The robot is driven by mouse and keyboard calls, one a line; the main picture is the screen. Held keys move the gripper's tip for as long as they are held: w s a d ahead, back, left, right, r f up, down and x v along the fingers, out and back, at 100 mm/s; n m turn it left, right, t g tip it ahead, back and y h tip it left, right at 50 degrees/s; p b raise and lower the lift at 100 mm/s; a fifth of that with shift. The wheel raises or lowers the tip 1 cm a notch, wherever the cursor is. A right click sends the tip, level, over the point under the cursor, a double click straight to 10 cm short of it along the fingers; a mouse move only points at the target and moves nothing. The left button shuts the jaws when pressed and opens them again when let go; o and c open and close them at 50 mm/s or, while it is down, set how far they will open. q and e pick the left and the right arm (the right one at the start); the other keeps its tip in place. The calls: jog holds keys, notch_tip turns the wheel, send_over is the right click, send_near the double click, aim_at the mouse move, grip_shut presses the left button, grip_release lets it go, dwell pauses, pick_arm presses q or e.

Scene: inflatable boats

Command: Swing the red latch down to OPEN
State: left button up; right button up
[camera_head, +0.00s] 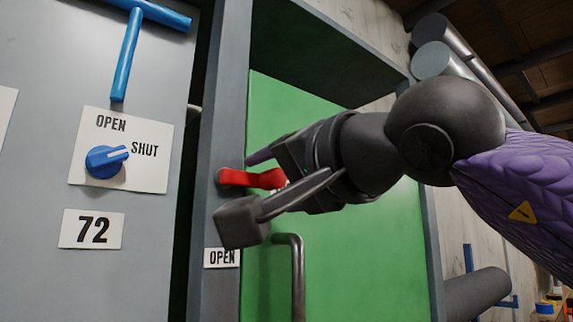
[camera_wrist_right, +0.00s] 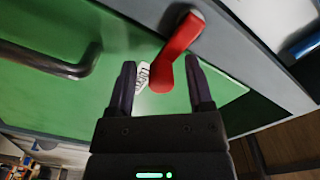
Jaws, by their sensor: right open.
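The red latch (camera_head: 238,178) is mounted on the grey frame beside the green door (camera_head: 350,240). Its arm lies nearly level, pointing right across the door's edge. A white OPEN label (camera_head: 221,257) is on the frame below it. My right gripper (camera_head: 250,189) reaches in from the right with its fingers apart, one above and one below the latch. In the wrist view, the red latch (camera_wrist_right: 178,48) comes down between the open fingers of my right gripper (camera_wrist_right: 160,66), its rounded end between them; contact cannot be told. My left gripper is not in view.
A metal door handle (camera_head: 297,275) stands just below my right gripper. At left, a grey panel (camera_head: 40,160) carries a blue knob (camera_head: 104,161) with OPEN and SHUT markings, a blue T-bar (camera_head: 127,55) and a 72 plate (camera_head: 91,229). Pipes (camera_head: 440,62) are at upper right.

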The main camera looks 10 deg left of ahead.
jog(key=shift+s+a, duration=0.1)
jog(key=shift+s, duration=0.05)
grip_shut()
